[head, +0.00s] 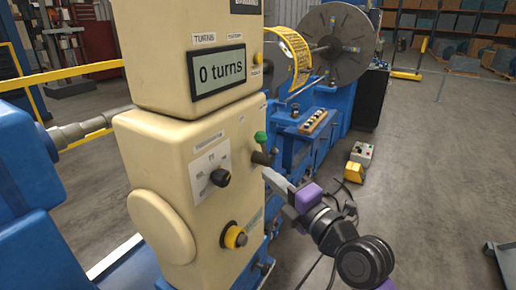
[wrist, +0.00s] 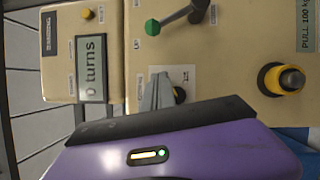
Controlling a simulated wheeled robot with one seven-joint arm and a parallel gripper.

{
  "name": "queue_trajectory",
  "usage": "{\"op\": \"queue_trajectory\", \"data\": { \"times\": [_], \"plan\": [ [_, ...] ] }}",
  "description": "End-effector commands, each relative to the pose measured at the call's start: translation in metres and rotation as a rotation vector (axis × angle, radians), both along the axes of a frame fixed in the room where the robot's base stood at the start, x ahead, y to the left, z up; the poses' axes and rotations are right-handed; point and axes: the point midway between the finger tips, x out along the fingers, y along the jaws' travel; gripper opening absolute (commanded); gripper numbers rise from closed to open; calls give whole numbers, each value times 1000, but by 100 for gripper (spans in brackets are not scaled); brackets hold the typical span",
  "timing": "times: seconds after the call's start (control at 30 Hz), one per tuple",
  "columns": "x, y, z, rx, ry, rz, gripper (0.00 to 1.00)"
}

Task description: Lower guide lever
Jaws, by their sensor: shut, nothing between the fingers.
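The guide lever shows on the right side of the cream machine cabinet, with a green knob (head: 261,138) above a dark pivot (head: 262,158). It stands raised, knob end up. In the wrist view, which is turned sideways, the green knob (wrist: 152,27) and its grey rod (wrist: 178,17) show near the top edge. My gripper (head: 267,174) is shut and empty, just below the lever in the head view. Its grey fingers (wrist: 159,78) show in the wrist view, apart from the knob and partly covering a black dial (wrist: 180,95).
The cabinet (head: 165,150) carries a display (head: 217,71) reading "0 turns", a black selector knob (head: 220,177) and a yellow-ringed button (head: 235,236). A blue machine bed with a large reel (head: 345,45) stands behind. A yellow pedal box (head: 355,170) lies on the floor; the floor at right is mostly clear.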

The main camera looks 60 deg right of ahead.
Motion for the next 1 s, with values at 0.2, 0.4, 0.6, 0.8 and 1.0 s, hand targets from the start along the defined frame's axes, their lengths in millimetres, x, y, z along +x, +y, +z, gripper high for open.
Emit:
{"op": "queue_trajectory", "data": {
  "times": [0.2,0.4,0.6,0.8,1.0],
  "plan": [
    [1,0,0,1,-2,0,0],
    [10,-4,-2,-2,-5,1,0],
    [26,-11,-2,-1,-6,0,0],
    [42,-17,-1,-2,-5,2,0],
    [71,-30,10,3,0,1,0]
  ]
}}
